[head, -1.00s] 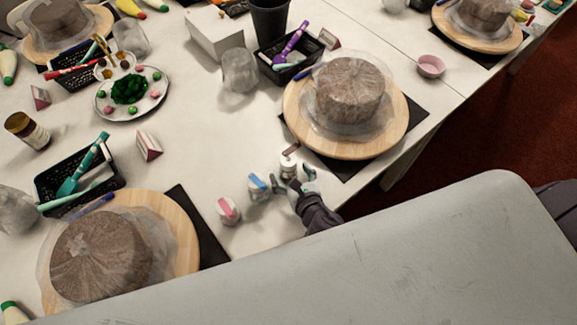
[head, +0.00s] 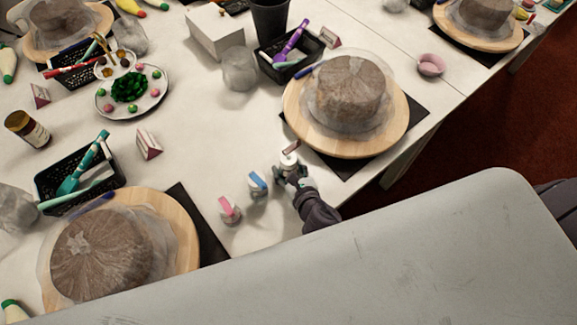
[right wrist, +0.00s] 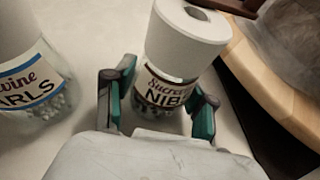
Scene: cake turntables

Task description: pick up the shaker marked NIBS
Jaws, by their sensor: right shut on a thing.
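The shaker marked NIBS (head: 289,159) has a white top and a brown-edged label. In the right wrist view the shaker (right wrist: 186,45) stands between my fingers, with NIBS readable on its label. My right gripper (head: 290,172) is shut on it, one finger on each side, and the right wrist view shows the gripper (right wrist: 160,98) around its lower body. The shaker's base is partly hidden by the gripper, and I cannot tell whether it touches the table. My left gripper is not in view.
A blue-marked shaker (head: 257,184) stands close to the left, its label ending in ARLS in the right wrist view (right wrist: 32,82). A pink-marked shaker (head: 229,210) stands further left. A wooden turntable (head: 297,122) with a wrapped cake is just behind. Clear table lies left of the shakers.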

